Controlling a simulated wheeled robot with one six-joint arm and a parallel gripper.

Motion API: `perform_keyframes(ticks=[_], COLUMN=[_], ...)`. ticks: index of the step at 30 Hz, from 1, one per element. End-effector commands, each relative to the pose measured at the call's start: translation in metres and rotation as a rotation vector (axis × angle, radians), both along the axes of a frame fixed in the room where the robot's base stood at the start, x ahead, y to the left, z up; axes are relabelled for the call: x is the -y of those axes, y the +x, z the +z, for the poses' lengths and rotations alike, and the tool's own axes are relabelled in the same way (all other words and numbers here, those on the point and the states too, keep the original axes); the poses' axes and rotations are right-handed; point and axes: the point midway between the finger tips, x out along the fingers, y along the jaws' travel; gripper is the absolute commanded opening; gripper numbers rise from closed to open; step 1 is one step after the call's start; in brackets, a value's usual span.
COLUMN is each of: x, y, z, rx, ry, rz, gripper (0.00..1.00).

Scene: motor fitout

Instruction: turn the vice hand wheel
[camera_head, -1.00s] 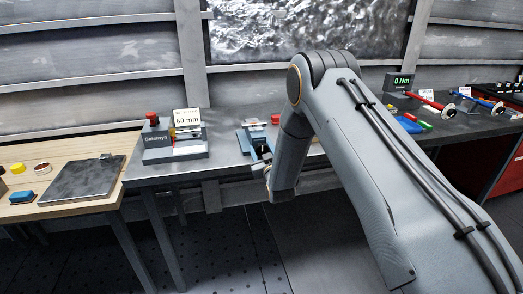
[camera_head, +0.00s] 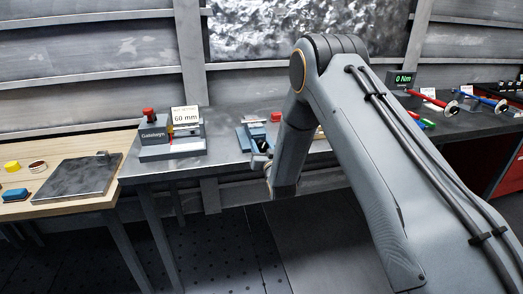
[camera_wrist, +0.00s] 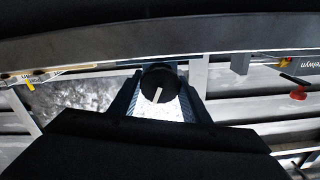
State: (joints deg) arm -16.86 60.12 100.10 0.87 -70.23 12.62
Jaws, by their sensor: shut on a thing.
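The blue-grey vice (camera_head: 250,138) stands at the front edge of the grey metal bench, left of my arm, and is partly hidden. My gripper (camera_head: 264,162) is at the vice's front side, low by the bench edge. In the wrist view, a dark round hand wheel (camera_wrist: 157,78) with a white mark sits between the two fingers of my gripper (camera_wrist: 161,95). The fingers are shut on it, one on each side. The wheel is too small and hidden to make out in the head view.
A tester block with a red knob and a "60 mm" sign (camera_head: 185,117) stands on the bench left of the vice. A wooden table (camera_head: 60,208) with a dark plate (camera_head: 78,178) is at far left. Red and blue torque tools (camera_head: 435,98) and a "0 Nm" display (camera_head: 403,80) lie right of my arm.

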Motion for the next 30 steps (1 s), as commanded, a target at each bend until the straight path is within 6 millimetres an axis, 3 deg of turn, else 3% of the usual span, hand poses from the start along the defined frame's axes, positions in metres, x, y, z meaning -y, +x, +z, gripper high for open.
perform_keyframes(ticks=[13, 30], x=[0.0009, 0.0012], y=[0.0004, 0.0001], z=[-0.001, -0.0006], rx=[-0.063, -0.073], ry=[0.219, 0.25], rz=[0.0, -0.001], gripper=[0.21, 0.21])
